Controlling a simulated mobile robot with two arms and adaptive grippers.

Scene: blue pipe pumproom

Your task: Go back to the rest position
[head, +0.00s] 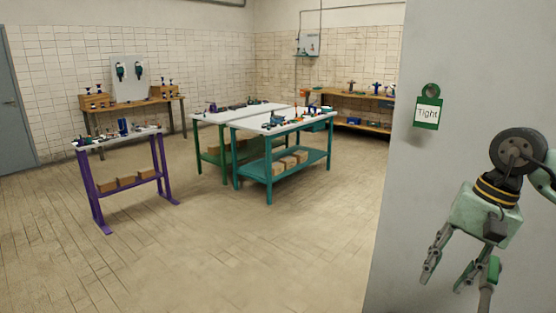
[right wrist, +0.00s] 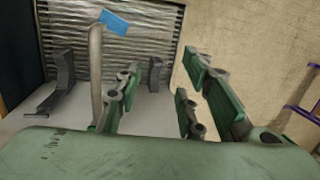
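My right gripper (head: 446,280) is at the right of the head view, with its green and grey fingers pointing down in front of a plain grey panel. Its fingers are spread apart and nothing shows between them. In the right wrist view the gripper (right wrist: 163,92) also shows spread fingers, with the green palm along the bottom. My left gripper is not in the head view. A green card reading "Tight" (head: 427,112) hangs on the grey panel, above and left of the right gripper, apart from it.
The grey panel (head: 400,220) fills the right side, close to my right arm. A purple-legged table (head: 103,193), a teal table (head: 300,122) and wooden benches (head: 163,104) stand farther off. The tiled floor (head: 230,245) between is clear. A pale post (right wrist: 96,70) stands near the right wrist.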

